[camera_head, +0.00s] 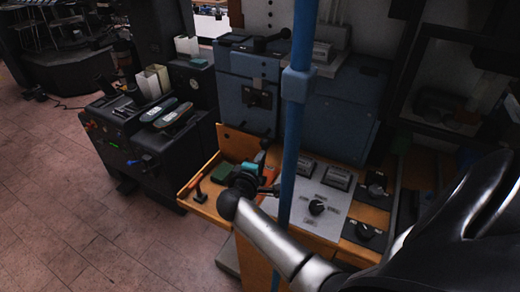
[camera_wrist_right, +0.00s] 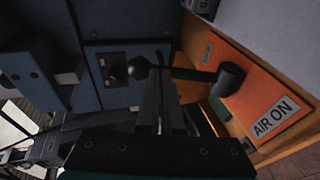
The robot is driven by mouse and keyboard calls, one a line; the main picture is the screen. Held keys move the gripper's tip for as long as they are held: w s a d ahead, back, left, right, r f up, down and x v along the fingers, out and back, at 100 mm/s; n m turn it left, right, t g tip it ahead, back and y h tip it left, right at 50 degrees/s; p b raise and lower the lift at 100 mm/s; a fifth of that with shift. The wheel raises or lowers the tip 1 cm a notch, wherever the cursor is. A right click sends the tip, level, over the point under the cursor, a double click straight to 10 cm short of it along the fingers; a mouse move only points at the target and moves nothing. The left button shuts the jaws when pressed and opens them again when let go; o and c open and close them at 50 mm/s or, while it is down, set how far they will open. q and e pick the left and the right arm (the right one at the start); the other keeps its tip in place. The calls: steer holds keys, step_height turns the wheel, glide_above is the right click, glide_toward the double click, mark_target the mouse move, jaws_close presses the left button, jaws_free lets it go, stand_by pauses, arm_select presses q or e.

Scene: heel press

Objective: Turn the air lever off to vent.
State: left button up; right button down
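The air lever shows in the wrist view as a dark rod (camera_wrist_right: 190,74) with a black ball knob (camera_wrist_right: 138,68) at its left end and a dark round hub (camera_wrist_right: 230,78) at its right. The hub sits by an orange panel (camera_wrist_right: 262,82) with a label "AIR ON" (camera_wrist_right: 275,117). My right gripper (camera_wrist_right: 162,82) has its two dark fingers close together, their tips at the rod just right of the knob; I cannot tell if they touch it. In the head view my right gripper (camera_head: 259,160) is over the wooden bench, and the lever is hard to make out. My left gripper is not in view.
A panel with dials (camera_head: 318,200) is right of the pole. Blue machine housing (camera_head: 245,88) is behind. A dark cabinet (camera_head: 130,140) stands left.

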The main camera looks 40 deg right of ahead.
step_height(320, 180, up, 20)
steer(key=p, duration=0.4)
stand_by(0.5)
